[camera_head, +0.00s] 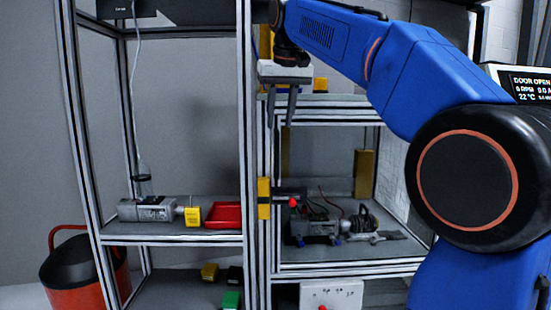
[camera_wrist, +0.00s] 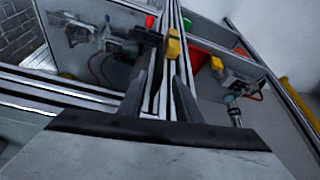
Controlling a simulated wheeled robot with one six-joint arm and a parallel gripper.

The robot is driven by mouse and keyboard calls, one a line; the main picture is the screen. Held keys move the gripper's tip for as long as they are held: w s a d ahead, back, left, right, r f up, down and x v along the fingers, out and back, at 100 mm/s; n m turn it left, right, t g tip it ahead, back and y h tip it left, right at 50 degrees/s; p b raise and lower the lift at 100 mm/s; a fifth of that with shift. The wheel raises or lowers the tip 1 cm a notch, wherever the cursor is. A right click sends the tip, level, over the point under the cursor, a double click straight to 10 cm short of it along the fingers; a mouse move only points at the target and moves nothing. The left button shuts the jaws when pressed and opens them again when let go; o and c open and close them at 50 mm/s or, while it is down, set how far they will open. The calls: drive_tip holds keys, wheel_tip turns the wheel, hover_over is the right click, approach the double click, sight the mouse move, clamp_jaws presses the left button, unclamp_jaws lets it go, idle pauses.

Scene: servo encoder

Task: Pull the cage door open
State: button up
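The cage (camera_head: 345,266) is an aluminium-framed bay right of centre, with a motor rig (camera_head: 318,228) inside. I cannot clearly make out its door panel or how far it stands open. A dark handle-like bar (camera_head: 280,193) with a red knob (camera_head: 293,202) and a yellow block (camera_head: 264,198) sits at the cage's left post. The yellow block also shows in the wrist view (camera_wrist: 173,46), with the red knob (camera_wrist: 150,22). My gripper (camera_head: 282,122) points down above these parts. Its two fingers are apart and nothing shows between them but frame posts behind (camera_wrist: 160,88).
A left shelf (camera_head: 170,240) holds a grey motor (camera_head: 147,209), a yellow block (camera_head: 192,216) and a red tray (camera_head: 222,215). A red-and-black bin (camera_head: 80,275) stands on the floor at left. A display (camera_head: 531,87) at right reads "DOOR OPEN". Upright posts crowd my gripper.

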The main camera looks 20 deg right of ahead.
sight(276, 157)
drive_tip(key=x, duration=1.3)
drive_tip(key=shift+f, duration=0.25)
clamp_jaws()
